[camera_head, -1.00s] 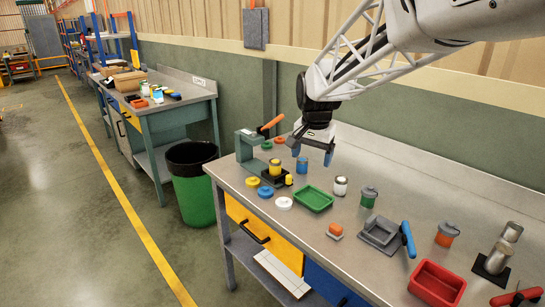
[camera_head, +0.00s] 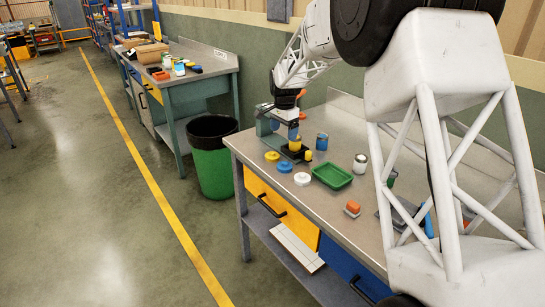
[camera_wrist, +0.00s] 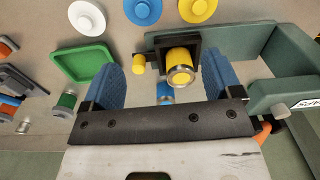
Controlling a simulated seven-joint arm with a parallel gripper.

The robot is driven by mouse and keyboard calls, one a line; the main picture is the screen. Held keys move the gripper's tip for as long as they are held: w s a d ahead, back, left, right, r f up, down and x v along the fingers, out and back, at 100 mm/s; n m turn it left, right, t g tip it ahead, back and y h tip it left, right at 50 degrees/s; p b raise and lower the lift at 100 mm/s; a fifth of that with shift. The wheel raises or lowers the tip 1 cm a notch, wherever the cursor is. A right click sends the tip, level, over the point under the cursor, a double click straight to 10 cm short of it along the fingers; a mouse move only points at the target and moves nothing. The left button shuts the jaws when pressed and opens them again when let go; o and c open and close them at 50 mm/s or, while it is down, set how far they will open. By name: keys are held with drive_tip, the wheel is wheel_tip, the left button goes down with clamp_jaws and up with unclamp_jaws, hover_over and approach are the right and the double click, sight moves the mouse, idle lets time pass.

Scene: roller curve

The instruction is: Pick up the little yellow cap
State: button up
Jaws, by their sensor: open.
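The little yellow cap (camera_head: 308,155) stands on the bench beside the black base of the green press, next to a yellow jar (camera_head: 296,144). In the wrist view the little yellow cap (camera_wrist: 138,63) lies between my fingers in the picture, nearer the left finger, with the silver-rimmed yellow jar (camera_wrist: 180,62) to its right. My gripper (camera_head: 285,130) is at the press, and its blue fingers (camera_wrist: 162,62) are spread apart. Nothing is held between them. A flat yellow lid (camera_head: 271,156) lies farther left on the bench.
The green press (camera_wrist: 285,98) stands close on the right in the wrist view. A blue jar (camera_head: 321,141), a green tray (camera_head: 332,176), a white lid (camera_head: 302,179) and a blue lid (camera_head: 284,167) are near. My arm hides much of the bench's right side.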

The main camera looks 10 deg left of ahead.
hover_over(272, 152)
drive_tip(key=shift+m, duration=0.4)
wheel_tip(272, 152, down, 5)
drive_tip(key=shift+f, duration=0.1)
drive_tip(key=shift+f, duration=1.25)
drive_tip(key=shift+d+f, duration=0.1)
drive_tip(key=shift+f, duration=2.5)
drive_tip(key=c, duration=0.8)
